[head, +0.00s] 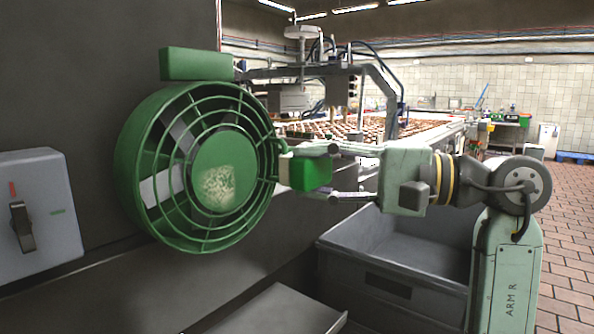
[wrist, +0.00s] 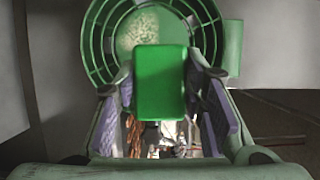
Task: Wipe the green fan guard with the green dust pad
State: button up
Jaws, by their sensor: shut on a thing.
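The green fan guard (head: 262,190) is a round cage of rings and spokes on the dark wall, with a solid hub. A pale dusty patch (head: 218,186) marks the lower part of the hub. In the wrist view the fan guard (wrist: 95,45) is at the top, and its hub and patch are partly covered by the pad. The green dust pad (head: 312,173) is a block with a pale face toward the fan, at the guard's right edge. My gripper (wrist: 160,88) is shut on the pad. I cannot tell whether the pad touches the guard.
A grey switch box (head: 40,215) with a dark lever is on the wall at left. A green box (head: 195,64) sits above the fan. A grey bin (head: 385,265) stands below my arm, and a grey metal surface (head: 275,312) lies below the fan. A conveyor with sandwiches (head: 370,132) runs behind.

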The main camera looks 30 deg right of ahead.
jog(key=shift+a+p, duration=0.3)
jog(key=shift+p, duration=0.35)
jog(key=s+a+f+p, duration=0.2)
jog(key=a+f+p, duration=0.1)
jog(key=a+p, duration=0.45)
jog(key=w+a+p, duration=0.2)
jog(key=w+p, duration=0.1)
jog(key=w, duration=0.2)
jog(key=shift+w+a+f+p, duration=0.15)
jog(key=shift+a+f+p, duration=0.2)
jog(key=shift+f+p, duration=0.05)
jog(key=shift+w+a+b, duration=0.2)
jog(key=shift+w+b, duration=0.15)
jog(key=shift+w, duration=0.15)
jog(key=shift+w+a+b, duration=0.15)
jog(key=shift+w+b, duration=0.15)
jog(key=shift+w, duration=0.2)
